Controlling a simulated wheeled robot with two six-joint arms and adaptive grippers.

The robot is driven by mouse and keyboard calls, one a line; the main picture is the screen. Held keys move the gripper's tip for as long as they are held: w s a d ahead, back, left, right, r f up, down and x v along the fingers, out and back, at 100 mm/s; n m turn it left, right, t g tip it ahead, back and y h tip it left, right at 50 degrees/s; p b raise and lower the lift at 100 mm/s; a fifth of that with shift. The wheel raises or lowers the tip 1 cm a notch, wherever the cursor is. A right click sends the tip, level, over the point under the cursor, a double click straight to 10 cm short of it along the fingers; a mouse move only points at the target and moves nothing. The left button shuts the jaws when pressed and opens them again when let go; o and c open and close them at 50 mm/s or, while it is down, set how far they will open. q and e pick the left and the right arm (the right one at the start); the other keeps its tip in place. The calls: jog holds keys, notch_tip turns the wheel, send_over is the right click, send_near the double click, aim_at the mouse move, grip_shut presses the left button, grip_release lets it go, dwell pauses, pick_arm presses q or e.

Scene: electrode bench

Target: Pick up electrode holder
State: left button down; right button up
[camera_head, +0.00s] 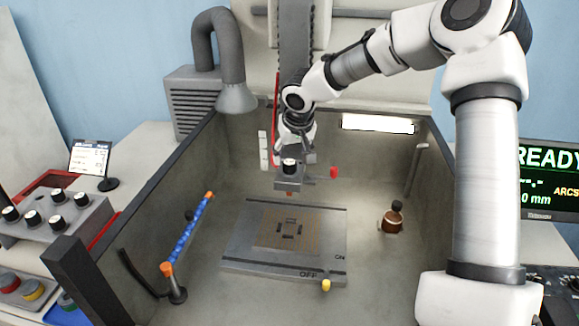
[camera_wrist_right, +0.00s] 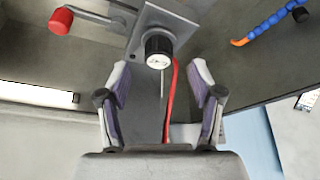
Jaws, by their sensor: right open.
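My right gripper (camera_head: 294,150) is at the machine head, above the middle of the tank. In the wrist view the right gripper (camera_wrist_right: 162,80) is open, with its two grey-purple pads apart and nothing between them. A round black piece with a white face (camera_wrist_right: 158,44), apparently the electrode holder, lies just beyond the fingertips, roughly midway between them. The holder (camera_head: 289,166) also shows in the head view, at the grey clamp block (camera_head: 289,184) below the gripper. The block has a red-knobbed lever (camera_head: 333,172). The gripper partly hides the holder's upper end. My left gripper is not in view.
A magnetic plate (camera_head: 235,262) with a yellow-knobbed lever lies on the tank floor. A red cable (camera_wrist_right: 171,95) hangs behind the open fingers. The tank walls (camera_head: 130,215) enclose the area.

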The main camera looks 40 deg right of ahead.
aim_at(290, 163)
jog(key=shift+p+x, duration=1)
jog(key=shift+p, duration=0.1)
jog(key=x, duration=0.3)
jog(key=shift+w+d+f, duration=0.25)
jog(key=shift+w+d, duration=0.05)
jog(key=shift+w, duration=0.1)
jog(key=shift+s+r, duration=0.1)
jog(key=shift+s+a+r, duration=0.15)
jog(key=c, duration=0.4)
jog(key=shift+s+a+r, duration=0.1)
jog(key=c, duration=0.6)
grip_shut()
